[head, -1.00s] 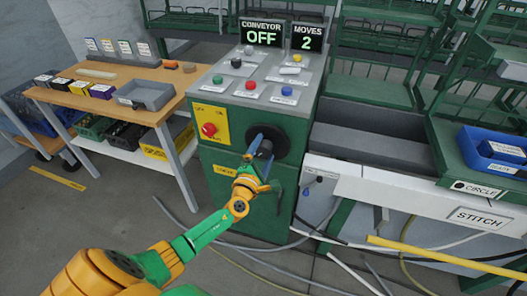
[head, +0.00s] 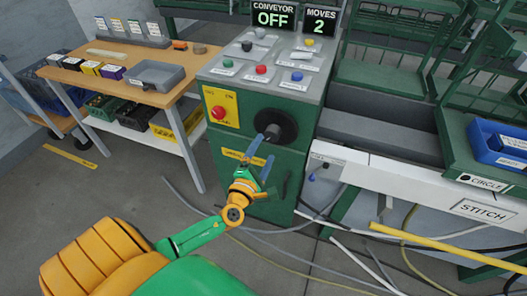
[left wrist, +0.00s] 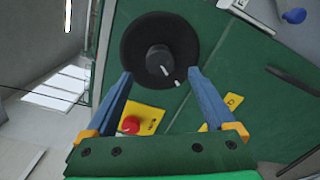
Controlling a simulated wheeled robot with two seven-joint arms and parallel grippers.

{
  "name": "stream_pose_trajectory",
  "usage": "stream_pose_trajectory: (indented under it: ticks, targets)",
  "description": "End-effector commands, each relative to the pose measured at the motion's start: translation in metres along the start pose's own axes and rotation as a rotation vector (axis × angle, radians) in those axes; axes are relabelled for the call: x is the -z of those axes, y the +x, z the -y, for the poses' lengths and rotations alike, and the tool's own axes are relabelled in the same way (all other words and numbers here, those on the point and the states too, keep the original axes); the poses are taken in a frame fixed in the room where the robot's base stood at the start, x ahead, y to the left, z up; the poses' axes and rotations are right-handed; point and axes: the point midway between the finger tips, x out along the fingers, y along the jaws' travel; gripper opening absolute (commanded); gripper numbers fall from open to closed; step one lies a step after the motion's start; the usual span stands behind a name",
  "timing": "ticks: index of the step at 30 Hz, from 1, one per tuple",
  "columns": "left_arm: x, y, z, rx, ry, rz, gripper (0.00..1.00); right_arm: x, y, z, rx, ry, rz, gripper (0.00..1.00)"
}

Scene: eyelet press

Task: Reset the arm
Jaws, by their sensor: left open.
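My left gripper (head: 258,152) is in front of the green control cabinet (head: 290,155). Its blue fingers are apart, with nothing between them. In the left wrist view my left gripper (left wrist: 158,85) points at a black round dial with a dark grey knob (left wrist: 160,60). The knob lies just beyond the fingertips, apart from them. The dial also shows in the head view (head: 283,122), partly behind a finger. My right gripper is out of view.
A red stop button (head: 218,112) sits on a yellow plate left of the dial. The console top (head: 250,75) carries coloured buttons, below displays reading "CONVEYOR OFF" (head: 273,14) and "MOVES 2" (head: 320,20). A wooden bench (head: 110,75) stands left. Hoses lie on the floor.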

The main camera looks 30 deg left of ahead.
Motion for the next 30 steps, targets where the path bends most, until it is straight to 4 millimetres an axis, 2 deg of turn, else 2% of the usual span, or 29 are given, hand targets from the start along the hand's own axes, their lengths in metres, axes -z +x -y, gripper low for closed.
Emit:
stream_pose_trajectory:
  ticks: [13, 14, 17, 18, 20, 21, 23, 24, 26, 27, 28, 29, 30]
  targets:
    - [0.004, -0.001, 0.005, 0.014, -0.032, -0.014, 0.89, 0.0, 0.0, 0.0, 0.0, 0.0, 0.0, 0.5]
    - [0.01, -0.002, 0.011, 0.033, -0.078, -0.034, 0.89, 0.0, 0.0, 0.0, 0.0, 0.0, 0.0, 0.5]
    - [0.051, -0.019, 0.061, 0.147, -0.441, -0.208, 0.89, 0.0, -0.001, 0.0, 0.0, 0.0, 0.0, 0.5]
    - [0.073, -0.035, 0.09, 0.189, -0.664, -0.331, 0.89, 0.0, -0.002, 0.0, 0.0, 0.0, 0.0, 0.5]
    - [0.104, -0.07, 0.137, 0.21, -1.036, -0.556, 0.89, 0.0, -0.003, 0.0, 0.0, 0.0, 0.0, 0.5]
    - [0.121, -0.097, 0.166, 0.183, -1.283, -0.72, 0.89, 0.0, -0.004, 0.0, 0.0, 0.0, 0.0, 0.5]
    - [0.141, -0.144, 0.207, 0.073, -1.647, -0.983, 0.89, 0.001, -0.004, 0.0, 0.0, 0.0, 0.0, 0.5]
    - [0.15, -0.178, 0.23, -0.054, -1.874, -1.161, 0.89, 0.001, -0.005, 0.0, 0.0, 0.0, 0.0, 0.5]
    - [0.156, -0.229, 0.26, -0.321, -2.173, -1.407, 0.89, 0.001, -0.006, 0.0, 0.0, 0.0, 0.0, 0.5]
    - [0.158, -0.261, 0.275, -0.543, -2.33, -1.545, 0.89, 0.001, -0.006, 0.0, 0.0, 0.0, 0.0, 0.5]
    - [0.158, -0.282, 0.283, -0.724, -2.425, -1.629, 0.89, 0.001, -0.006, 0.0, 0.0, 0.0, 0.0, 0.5]
    - [0.157, -0.302, 0.291, 0.899, 2.482, 1.682, 0.89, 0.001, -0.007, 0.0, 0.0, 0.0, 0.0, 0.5]
    - [0.156, -0.324, 0.298, 1.023, 2.303, 1.573, 0.89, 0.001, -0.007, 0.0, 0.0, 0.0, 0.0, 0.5]
